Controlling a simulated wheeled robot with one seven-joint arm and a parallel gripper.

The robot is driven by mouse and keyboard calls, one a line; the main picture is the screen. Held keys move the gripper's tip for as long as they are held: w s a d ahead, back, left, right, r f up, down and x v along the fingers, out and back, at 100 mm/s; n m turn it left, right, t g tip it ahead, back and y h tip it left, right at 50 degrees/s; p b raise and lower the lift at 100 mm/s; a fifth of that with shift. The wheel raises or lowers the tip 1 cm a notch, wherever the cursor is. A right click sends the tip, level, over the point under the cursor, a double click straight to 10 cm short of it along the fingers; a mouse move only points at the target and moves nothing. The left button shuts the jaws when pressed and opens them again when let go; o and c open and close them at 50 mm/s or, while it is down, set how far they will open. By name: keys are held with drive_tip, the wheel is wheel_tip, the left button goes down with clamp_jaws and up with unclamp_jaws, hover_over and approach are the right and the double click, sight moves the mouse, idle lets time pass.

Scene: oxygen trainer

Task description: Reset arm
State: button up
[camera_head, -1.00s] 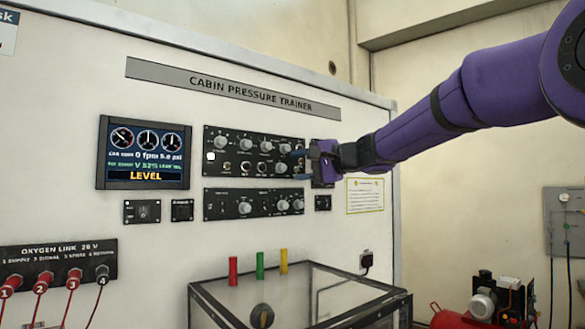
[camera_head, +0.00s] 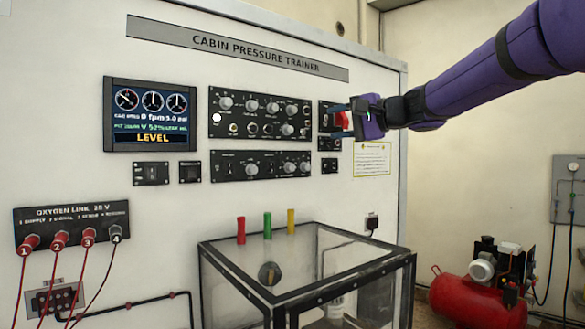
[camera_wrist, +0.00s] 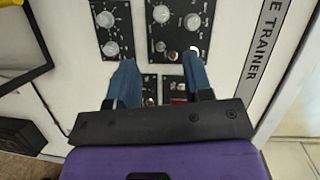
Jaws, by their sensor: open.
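My gripper (camera_head: 345,120) is at the upper right in the head view, with its blue fingers pointing left toward the right edge of the cabin pressure trainer panel (camera_head: 230,50). In the wrist view my gripper (camera_wrist: 160,85) shows two blue fingers spread apart with nothing between them. A small black switch panel (camera_head: 328,112) is partly hidden behind the fingers. Black knob panels (camera_head: 258,130) lie to their left, and knobs show in the wrist view (camera_wrist: 192,22). I cannot tell whether the fingertips touch the panel.
A black-framed clear box (camera_head: 222,270) stands below, with red, green and yellow pegs (camera_head: 267,226) behind its top. Cables hang from the oxygen link panel (camera_head: 70,225) at left. A red compressor (camera_head: 470,300) sits at the lower right. Open space lies right of the trainer.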

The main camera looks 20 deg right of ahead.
drive_tip(key=s+f+n+g+h, duration=0.4)
drive_tip(key=s+f+h, duration=0.1)
drive_tip(key=s+f, duration=0.8)
drive_tip(key=s+a+f+n+g+h, duration=0.1)
drive_tip(key=s+f+n+g+h, duration=0.3)
drive_tip(key=s+f, duration=1)
drive_tip(key=shift+s+f+n+h, duration=0.3)
drive_tip(key=shift+s+h, duration=0.5)
drive_tip(key=shift+s, duration=0.3)
